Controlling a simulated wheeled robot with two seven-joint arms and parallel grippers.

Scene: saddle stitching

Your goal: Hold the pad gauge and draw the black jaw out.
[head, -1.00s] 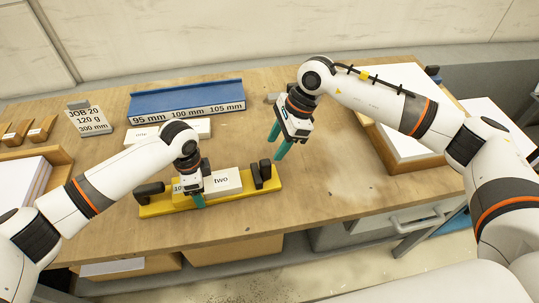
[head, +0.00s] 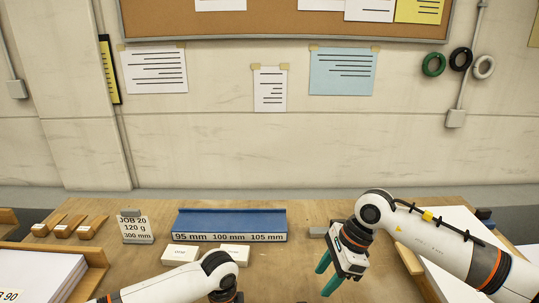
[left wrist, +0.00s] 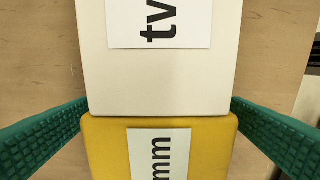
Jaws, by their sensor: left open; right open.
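In the left wrist view the yellow pad gauge (left wrist: 105,150) carries a label reading "mm". In the head view only part of my left arm shows at the bottom edge. My right gripper (head: 327,277) is open and empty above the table, right of the blue rack. The black jaw shows in neither current view.
The blue rack (head: 230,222) marked 95, 100 and 105 mm stands on the wooden table (head: 300,215). The JOB 20 sign (head: 135,229) is left of it. Two white blocks (head: 181,254) lie in front. Paper trays (head: 85,265) flank the table. A notice board (head: 285,25) hangs behind.

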